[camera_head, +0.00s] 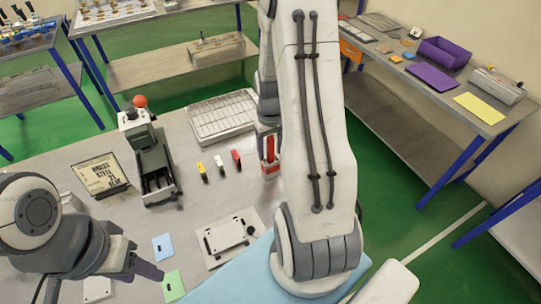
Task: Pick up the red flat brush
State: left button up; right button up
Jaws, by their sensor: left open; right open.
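Three small pieces lie in a row on the grey table: one yellow (202,169), one dark and white (218,166) and one red with a dark end (236,157). The red one looks like the red flat brush. My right gripper (269,168) points down just right of it, apart from it and partly behind my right arm. It is open. A red patch (269,149) shows between its fingers; I cannot tell what it is. My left gripper (100,284) is open at the lower left, far from the row.
A wire rack (222,116) lies behind the row. A grey device with a red knob (153,165) stands left, next to a printed sign (100,175). A white plate with a handle (230,237) lies in front. Blue (162,247) and green (173,286) cards lie near my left gripper.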

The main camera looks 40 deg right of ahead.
grip_shut()
